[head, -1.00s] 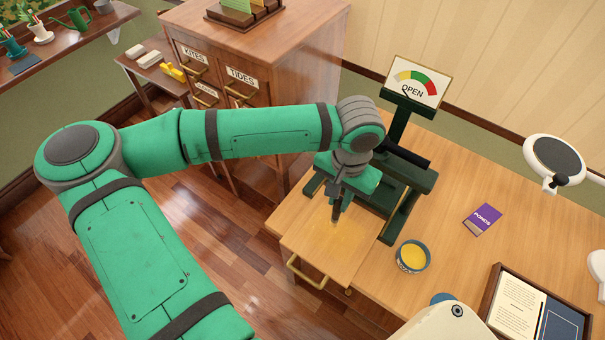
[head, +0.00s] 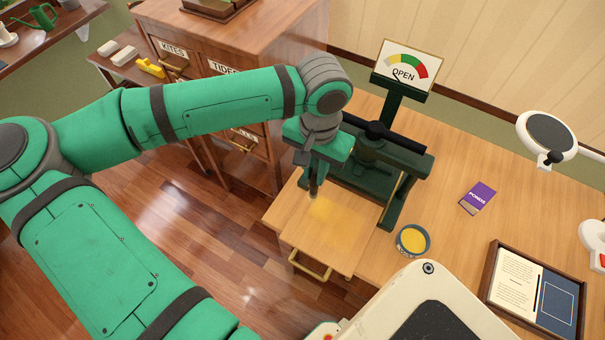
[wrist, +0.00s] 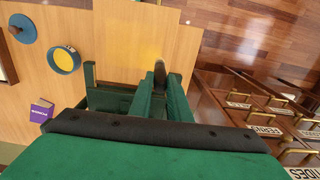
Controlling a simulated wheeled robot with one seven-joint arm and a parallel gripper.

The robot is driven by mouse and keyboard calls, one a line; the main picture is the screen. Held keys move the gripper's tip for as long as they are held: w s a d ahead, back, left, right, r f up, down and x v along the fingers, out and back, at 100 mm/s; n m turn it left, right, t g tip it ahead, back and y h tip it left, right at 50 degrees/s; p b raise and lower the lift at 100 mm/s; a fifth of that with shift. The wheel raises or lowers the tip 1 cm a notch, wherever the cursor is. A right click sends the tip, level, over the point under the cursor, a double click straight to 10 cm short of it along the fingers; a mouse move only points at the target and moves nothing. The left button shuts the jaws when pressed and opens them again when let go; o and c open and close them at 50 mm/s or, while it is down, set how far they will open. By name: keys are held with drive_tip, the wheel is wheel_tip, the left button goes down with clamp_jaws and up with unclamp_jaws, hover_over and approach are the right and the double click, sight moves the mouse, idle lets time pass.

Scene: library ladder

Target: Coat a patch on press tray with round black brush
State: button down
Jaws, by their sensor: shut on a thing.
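The press tray (head: 345,262) is a flat light-wood board with a brass handle, in front of the dark green press (head: 425,165). A faint yellow patch (head: 323,211) shows on it, and also in the wrist view (wrist: 146,52). My gripper (head: 318,168) is shut on the round black brush (head: 313,188), which points down at the tray by the patch's back-left edge. In the wrist view the brush's dark end (wrist: 160,72) shows between the green fingers. I cannot tell whether its tip touches the wood. A blue-rimmed bowl of yellow paste (head: 412,240) stands right of the tray.
A gauge sign reading OPEN (head: 407,65) tops the press. A purple booklet (head: 478,197), a white lamp (head: 545,135) and an open framed case (head: 535,290) are on the table to the right. A drawer cabinet (head: 240,65) stands behind my arm.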

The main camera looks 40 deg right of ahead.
drive_tip(key=shift+s+d+r, duration=0.1)
drive_tip(key=shift+d+r, duration=0.05)
drive_tip(key=shift+r, duration=0.3)
drive_tip(key=shift+s+d+r, duration=0.1)
drive_tip(key=shift+d+r, duration=0.05)
drive_tip(key=shift+r, duration=0.25)
drive_tip(key=shift+a+r, duration=0.1)
drive_tip(key=shift+r, duration=1.15)
drive_tip(key=shift+w, duration=0.1)
